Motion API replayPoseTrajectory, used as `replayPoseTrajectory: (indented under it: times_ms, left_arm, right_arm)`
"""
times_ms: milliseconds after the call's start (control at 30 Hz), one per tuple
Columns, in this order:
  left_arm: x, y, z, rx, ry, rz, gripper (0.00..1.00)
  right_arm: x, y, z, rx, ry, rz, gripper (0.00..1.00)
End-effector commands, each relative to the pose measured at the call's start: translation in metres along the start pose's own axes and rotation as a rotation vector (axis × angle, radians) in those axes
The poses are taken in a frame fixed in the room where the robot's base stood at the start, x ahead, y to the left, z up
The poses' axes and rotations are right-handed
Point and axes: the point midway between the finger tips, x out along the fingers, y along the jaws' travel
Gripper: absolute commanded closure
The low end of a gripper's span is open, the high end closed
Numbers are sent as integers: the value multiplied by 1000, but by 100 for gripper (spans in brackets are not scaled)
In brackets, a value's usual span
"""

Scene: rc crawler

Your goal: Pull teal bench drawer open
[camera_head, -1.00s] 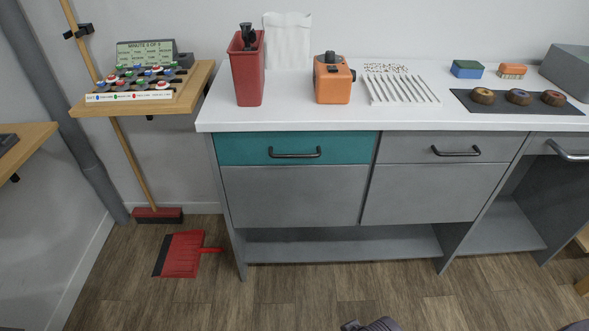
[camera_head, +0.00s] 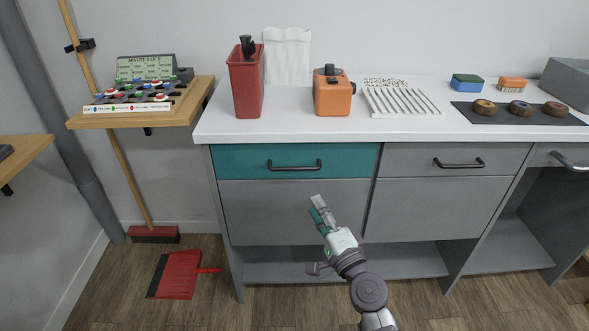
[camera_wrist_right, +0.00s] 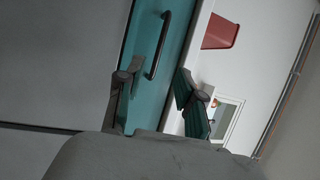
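The teal drawer (camera_head: 240,161) is at the upper left of the grey bench front, just under the white worktop. It looks shut, its front level with its neighbours. Its dark bar handle (camera_head: 294,168) runs across the middle of the front. My right gripper (camera_head: 318,205) is below and slightly right of the handle, in front of the grey panel, apart from the handle. In the right wrist view the gripper (camera_wrist_right: 157,84) is open and empty, with the teal drawer (camera_wrist_right: 140,38) and handle (camera_wrist_right: 158,48) ahead, tilted in the picture. My left gripper is not in view.
The worktop (camera_head: 300,128) holds a red bin (camera_head: 247,85), an orange device (camera_head: 332,95) and a white rack (camera_head: 400,102). A grey drawer (camera_head: 410,160) adjoins on the right. A red dustpan (camera_head: 178,275) lies on the floor at left. A wooden shelf (camera_head: 190,105) juts out beside the bench.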

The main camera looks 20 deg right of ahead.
Motion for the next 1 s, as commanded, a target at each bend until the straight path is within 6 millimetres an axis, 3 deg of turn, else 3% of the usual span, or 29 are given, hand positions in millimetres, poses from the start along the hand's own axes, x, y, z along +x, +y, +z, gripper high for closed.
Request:
replayPoseTrajectory:
  times_ms: [167, 367, 600, 800, 1000]
  left_arm:
    - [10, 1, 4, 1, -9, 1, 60]
    - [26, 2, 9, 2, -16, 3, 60]
    - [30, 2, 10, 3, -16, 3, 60]
    - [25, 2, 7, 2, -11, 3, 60]
    - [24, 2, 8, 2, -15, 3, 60]
  right_arm:
    - [20, -2, -3, 15, 13, -6, 63]
    - [62, -3, -3, 14, 11, -7, 63]
    - [109, -2, -3, 12, 9, -5, 63]
    - [132, 0, -3, 11, 9, -4, 63]
    - [138, -1, -3, 10, 9, -3, 63]
